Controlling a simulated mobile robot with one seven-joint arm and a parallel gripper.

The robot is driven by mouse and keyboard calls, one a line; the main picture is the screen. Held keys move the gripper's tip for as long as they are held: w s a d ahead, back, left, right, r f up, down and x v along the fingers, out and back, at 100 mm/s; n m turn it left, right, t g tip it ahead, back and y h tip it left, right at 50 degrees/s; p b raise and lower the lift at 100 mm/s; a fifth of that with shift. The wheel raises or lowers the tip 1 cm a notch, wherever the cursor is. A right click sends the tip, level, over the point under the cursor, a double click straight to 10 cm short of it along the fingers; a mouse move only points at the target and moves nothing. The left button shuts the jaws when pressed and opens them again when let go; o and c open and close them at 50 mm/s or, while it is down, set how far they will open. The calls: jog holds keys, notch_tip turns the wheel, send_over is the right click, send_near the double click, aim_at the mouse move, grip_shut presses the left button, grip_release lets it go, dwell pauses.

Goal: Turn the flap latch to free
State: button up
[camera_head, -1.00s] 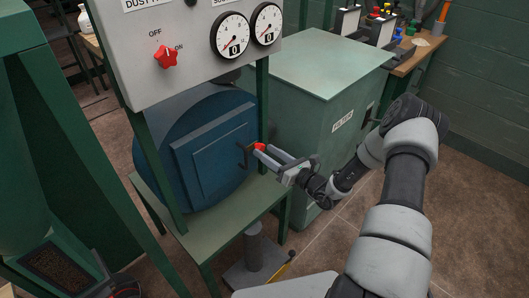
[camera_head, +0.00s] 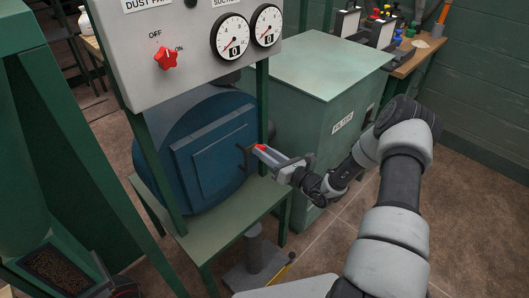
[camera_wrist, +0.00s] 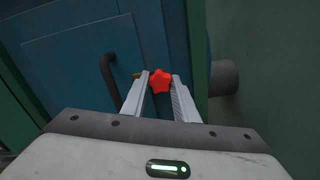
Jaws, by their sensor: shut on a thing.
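The red star-shaped latch knob (camera_wrist: 160,80) sits at the right edge of the blue flap (camera_wrist: 75,75). My gripper (camera_wrist: 160,83) is shut on the knob, with one finger on each side of it. A short brass-coloured piece shows just left of the knob. In the head view the red knob (camera_head: 261,147) shows only in part at the tips of my gripper (camera_head: 264,150). The blue flap (camera_head: 208,160) stands closed against the round blue housing, as far as I can tell. Its dark bar handle (camera_head: 244,158) is just left of the knob.
A grey panel (camera_head: 190,60) with a red dial and two gauges hangs above the flap. A green post (camera_head: 263,100) stands close to the knob. A green filter cabinet (camera_head: 310,130) is to the right. A green stand (camera_head: 220,222) lies below.

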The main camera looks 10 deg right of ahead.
jog(key=shift+f+m+p, duration=0.1)
jog(key=shift+m+p, duration=1.65)
jog(key=shift+m, duration=7.15)
jog(key=o, duration=1.1)
jog(key=p+v, duration=0.1)
jog(key=v, duration=1.6)
jog(key=shift+s+d+p, duration=0.2)
jog(key=shift+p, duration=0.15)
